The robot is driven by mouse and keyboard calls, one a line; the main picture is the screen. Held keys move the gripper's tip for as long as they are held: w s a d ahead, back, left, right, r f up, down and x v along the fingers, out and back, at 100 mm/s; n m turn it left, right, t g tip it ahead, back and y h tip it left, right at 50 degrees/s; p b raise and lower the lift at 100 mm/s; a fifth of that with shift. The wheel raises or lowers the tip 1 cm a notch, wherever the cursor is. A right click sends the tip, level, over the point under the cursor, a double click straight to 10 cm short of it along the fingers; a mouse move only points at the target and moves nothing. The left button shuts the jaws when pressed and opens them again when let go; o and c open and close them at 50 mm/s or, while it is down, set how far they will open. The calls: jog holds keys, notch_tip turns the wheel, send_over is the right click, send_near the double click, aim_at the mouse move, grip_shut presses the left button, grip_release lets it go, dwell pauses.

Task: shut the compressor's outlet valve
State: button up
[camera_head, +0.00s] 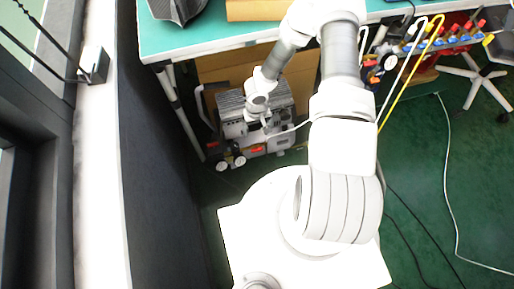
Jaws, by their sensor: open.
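The compressor (236,113), a grey ribbed machine with a red and dark lower part, stands on the green floor under the table. Two round white gauges (231,162) show at its lower front left. A white hose runs from its front to the right. My gripper (266,122) is at the compressor's front, close above the hose end. Its fingers are small in the picture and partly hidden by my wrist. The gripper is open. The outlet valve cannot be made out clearly; contact with it cannot be told.
A green-topped table (190,38) stands over the compressor, with a leg at left. A cardboard sheet (302,75) is behind the compressor. A dark wall is at left. Yellow and white hoses hang at right, near a chair base (478,75). Cables cross the floor at right.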

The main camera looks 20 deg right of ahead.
aim_at(256, 150)
notch_tip(256, 150, down, 15)
jog(key=b, duration=0.4)
jog(key=shift+f, duration=0.15)
jog(key=c, duration=1.4)
jog(key=shift+o, duration=0.2)
jog(key=h+b, duration=0.1)
jog(key=a+n+h+b, duration=0.1)
jog(key=h, duration=0.1)
jog(key=shift+f+n, duration=0.2)
jog(key=shift+n, duration=0.1)
jog(key=n+h+b, duration=0.1)
jog(key=t+h+b, duration=0.1)
jog(key=h+b, duration=0.1)
jog(key=n+h+b, duration=0.1)
jog(key=b, duration=0.1)
jog(key=shift+s+a+f+n+h, duration=0.1)
jog(key=shift+a+n+h, duration=0.2)
jog(key=shift+t, duration=0.3)
